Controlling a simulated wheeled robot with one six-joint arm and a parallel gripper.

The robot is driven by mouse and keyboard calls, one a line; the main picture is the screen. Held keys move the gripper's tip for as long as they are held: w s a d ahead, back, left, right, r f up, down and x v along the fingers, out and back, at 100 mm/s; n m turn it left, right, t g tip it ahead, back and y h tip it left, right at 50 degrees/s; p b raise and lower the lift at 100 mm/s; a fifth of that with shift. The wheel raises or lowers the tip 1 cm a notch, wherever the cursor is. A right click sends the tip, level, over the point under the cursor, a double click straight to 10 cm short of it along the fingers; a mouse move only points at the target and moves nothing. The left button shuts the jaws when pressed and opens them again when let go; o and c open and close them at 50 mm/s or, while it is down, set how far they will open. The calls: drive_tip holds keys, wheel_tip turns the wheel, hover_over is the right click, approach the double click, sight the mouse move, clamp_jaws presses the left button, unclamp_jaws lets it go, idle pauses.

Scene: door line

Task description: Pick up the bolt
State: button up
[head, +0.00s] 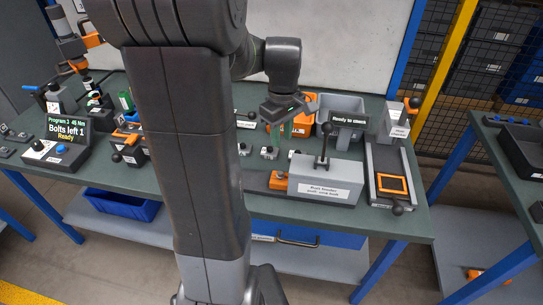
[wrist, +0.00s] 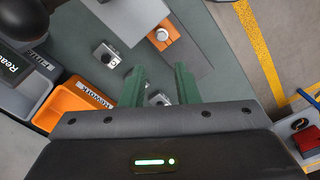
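The bolt appears as a small silver round head (wrist: 162,34) on the orange block at the end of the bolt feeder, at the top of the wrist view. In the head view the grey bolt feeder (head: 325,190), with an upright black-knobbed lever, stands at the front of the bench. Its orange block (head: 278,180) is at its left end; the bolt there is too small to make out clearly. My gripper (wrist: 160,85) is open and empty, its green fingers apart. In the head view my gripper (head: 290,126) hangs over the bench, behind and above the feeder.
An orange rework bin (wrist: 72,106) lies left of my fingers. Small grey metal parts (wrist: 106,55) sit on the green bench, one (wrist: 158,98) showing between my fingers. A display (head: 348,119) and a slide fixture with an orange frame (head: 393,183) stand to the right.

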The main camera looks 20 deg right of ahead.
sight(280, 177)
wheel_tip(280, 177, down, 13)
drive_tip(key=shift+s+a+f, duration=0.1)
drive_tip(key=shift+f, duration=0.1)
idle(0.4)
drive_tip(key=shift+c, duration=0.5)
clamp_jaws()
